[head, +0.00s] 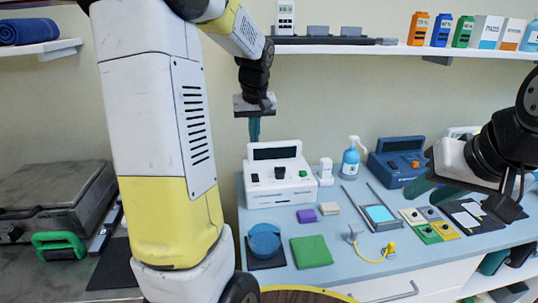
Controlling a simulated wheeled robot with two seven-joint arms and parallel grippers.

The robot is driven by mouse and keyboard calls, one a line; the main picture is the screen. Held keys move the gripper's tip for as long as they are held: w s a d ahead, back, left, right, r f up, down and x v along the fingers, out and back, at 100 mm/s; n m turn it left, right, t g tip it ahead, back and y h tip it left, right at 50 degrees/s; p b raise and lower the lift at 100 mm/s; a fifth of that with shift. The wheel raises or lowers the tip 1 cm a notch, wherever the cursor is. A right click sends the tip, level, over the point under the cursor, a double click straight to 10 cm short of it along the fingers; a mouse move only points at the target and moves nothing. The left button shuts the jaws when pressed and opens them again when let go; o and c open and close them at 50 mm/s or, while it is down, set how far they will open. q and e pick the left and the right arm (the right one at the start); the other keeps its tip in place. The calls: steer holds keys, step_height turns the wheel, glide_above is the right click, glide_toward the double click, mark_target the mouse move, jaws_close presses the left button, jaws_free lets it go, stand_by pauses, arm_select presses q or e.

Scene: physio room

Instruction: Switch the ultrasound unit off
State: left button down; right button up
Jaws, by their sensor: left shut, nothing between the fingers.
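A white unit (282,189) with a dark screen, a black knob and a green button stands at the back left of the blue-grey bench. A blue unit (397,167) with an orange control stands further right. Their labels are too small to read, so I cannot tell for sure which is the ultrasound unit. My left gripper (254,136) is shut and empty, pointing down just above the white unit's top in the picture; contact is not clear. My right gripper (429,193) is at the right with its teal fingers apart, partly in front of the blue unit.
A loaded shelf (400,49) runs above.

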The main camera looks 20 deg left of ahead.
arm_select(q)
steer(key=shift+x, duration=1.15)
steer(key=shift+s, duration=0.2)
steer(key=shift+s+d+r, duration=0.1)
steer(key=shift+s+d, duration=0.25)
steer(key=shift+s, duration=0.2)
steer(key=v, duration=1.4)
steer(key=shift+s, duration=0.3)
steer(key=shift+d, duration=0.15)
